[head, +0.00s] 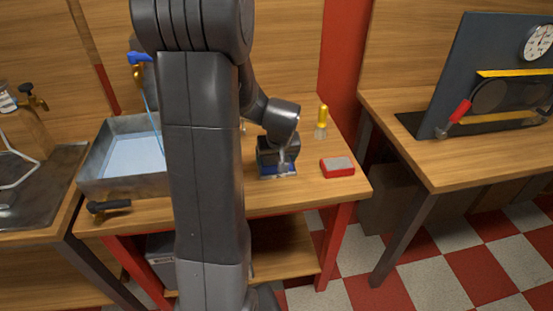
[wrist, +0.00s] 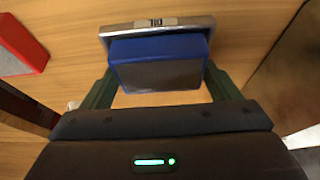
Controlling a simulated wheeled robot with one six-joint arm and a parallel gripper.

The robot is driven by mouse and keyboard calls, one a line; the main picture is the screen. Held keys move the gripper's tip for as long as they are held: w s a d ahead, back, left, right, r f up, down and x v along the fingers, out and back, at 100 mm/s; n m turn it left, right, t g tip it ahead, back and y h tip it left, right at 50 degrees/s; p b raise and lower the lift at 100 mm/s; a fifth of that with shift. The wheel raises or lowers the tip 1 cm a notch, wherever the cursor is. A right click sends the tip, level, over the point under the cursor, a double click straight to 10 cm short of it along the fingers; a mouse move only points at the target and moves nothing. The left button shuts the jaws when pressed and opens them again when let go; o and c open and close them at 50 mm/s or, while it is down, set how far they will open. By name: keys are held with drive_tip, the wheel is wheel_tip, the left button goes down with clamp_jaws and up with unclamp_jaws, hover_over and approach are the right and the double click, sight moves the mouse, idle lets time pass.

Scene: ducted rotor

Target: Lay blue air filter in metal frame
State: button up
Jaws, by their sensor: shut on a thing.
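The blue air filter (wrist: 158,48) is a blue block with a grey face, between the two fingers of my gripper (wrist: 162,78) in the wrist view. My gripper is shut on it. A silver metal piece (wrist: 158,27) with a small dark-marked label, which looks like the metal frame, shows just beyond the filter; I cannot tell whether they touch. In the head view my gripper (head: 278,165) is low over the middle workbench, with a strip of blue (head: 268,174) showing under it. The filter's underside is hidden.
A red block with a grey top (head: 338,167) lies right of my gripper. A yellow-handled brush (head: 322,120) stands behind it. A metal basin (head: 115,188) with a light blue inside sits at left, with a black-handled tool (head: 108,207) in front. The bench's right front corner is clear.

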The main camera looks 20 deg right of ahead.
drive_tip(key=shift+f, duration=0.2)
drive_tip(key=shift+f+b, duration=0.25)
drive_tip(key=shift+b, duration=0.05)
drive_tip(key=o, duration=1)
drive_tip(key=shift+s+a, duration=0.1)
drive_tip(key=shift+r+p, duration=0.35)
drive_tip(key=shift+r, duration=0.1)
drive_tip(key=d+v, duration=0.1)
drive_tip(key=v, duration=1)
drive_tip(key=shift+s+a+r+p, duration=0.2)
drive_tip(key=shift+a+r+p, duration=0.15)
drive_tip(key=shift+a, duration=0.15)
